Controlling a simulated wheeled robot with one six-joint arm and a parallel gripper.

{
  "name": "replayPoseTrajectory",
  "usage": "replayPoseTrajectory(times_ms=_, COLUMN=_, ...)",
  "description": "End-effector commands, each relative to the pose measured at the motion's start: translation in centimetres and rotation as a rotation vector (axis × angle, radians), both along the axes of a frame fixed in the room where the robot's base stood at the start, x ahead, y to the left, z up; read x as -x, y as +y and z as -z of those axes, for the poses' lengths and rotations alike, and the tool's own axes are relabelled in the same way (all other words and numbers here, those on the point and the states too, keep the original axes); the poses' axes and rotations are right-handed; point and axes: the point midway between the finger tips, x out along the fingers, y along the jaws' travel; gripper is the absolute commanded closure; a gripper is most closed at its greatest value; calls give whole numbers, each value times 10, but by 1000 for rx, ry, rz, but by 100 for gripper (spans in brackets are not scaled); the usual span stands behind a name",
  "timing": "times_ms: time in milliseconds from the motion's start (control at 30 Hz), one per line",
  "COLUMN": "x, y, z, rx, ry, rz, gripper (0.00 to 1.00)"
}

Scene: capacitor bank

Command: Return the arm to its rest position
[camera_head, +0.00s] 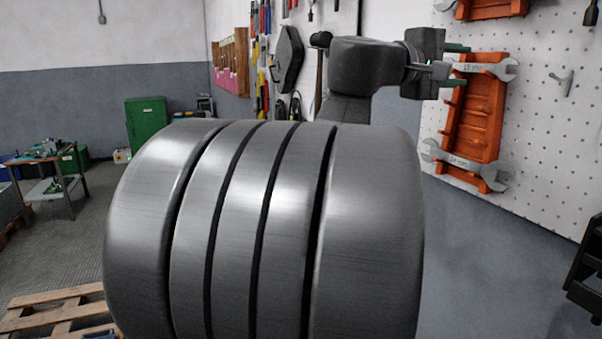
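My arm fills the middle of the view, with a large dark grey ribbed link in the foreground. The arm reaches up and to the right. My gripper (456,65) is at the upper right, in front of the pegboard wall. Its two greenish fingers point right and stand apart, one above the other. A steel wrench (490,68) lies across the top of an orange holder (477,118), and its left end shows near the gap between the fingers. I cannot tell whether the fingers touch it. A second wrench (463,163) lies lower on the same holder.
A white pegboard (550,120) stands close on the right, with another orange holder (491,9) above. A black rack (585,270) is at the right edge. A green cabinet (147,121), a work table (45,160) and a wooden pallet (55,312) stand at left. Floor between them is open.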

Motion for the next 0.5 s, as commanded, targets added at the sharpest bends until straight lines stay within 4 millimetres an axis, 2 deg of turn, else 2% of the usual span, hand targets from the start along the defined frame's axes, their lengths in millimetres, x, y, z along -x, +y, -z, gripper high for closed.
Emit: replayPoseTrajectory(times_ms=500, x=28, y=70, z=1, rx=1, ry=0, rz=-5, gripper=60)
